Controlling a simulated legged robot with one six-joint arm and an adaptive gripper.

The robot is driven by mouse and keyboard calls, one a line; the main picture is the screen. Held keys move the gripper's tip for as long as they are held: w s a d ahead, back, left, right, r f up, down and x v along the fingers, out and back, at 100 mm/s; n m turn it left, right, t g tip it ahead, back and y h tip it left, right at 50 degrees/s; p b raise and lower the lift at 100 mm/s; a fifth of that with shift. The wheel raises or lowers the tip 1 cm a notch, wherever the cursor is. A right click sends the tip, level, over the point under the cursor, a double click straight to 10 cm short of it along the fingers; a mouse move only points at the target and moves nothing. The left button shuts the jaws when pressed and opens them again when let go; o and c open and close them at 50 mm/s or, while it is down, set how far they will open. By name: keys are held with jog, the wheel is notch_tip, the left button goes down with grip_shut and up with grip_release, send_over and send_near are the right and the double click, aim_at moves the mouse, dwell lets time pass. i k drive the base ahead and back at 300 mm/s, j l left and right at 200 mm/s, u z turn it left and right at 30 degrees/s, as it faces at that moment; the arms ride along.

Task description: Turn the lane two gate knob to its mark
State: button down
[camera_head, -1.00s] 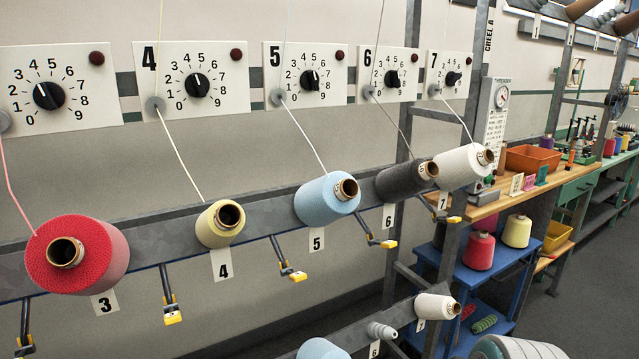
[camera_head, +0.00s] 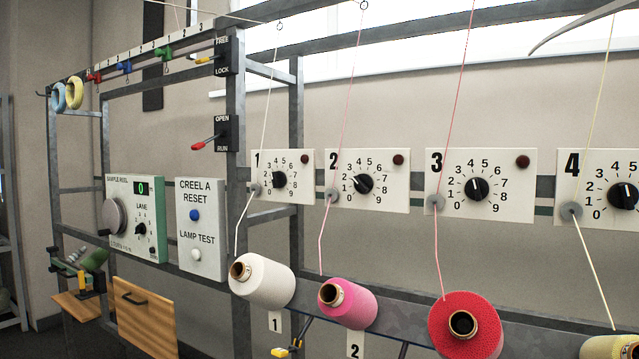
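The lane two panel (camera_head: 390,199) is a white plate marked 2, right of centre on the creel frame. Its black gate knob (camera_head: 362,184) sits inside a dial of digits from 0 to 9. The knob's white pointer appears to face up and left, toward the low digits; the exact reading is too small to tell. I cannot make out a separate target mark on this dial. A pink yarn runs past the panel's left side through a grey disc (camera_head: 332,195) to the pink cone (camera_head: 352,306) below. My gripper is not in view.
Similar knobs stand on lane one (camera_head: 279,179), lane three (camera_head: 474,188) and lane four (camera_head: 622,195). Yarns hang before the panels. White (camera_head: 270,283) and red (camera_head: 480,325) cones jut out below. A sample reel box (camera_head: 150,245) and reset box (camera_head: 205,262) are at left.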

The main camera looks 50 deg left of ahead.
aim_at(362, 182)
jog(key=u, duration=1.8)
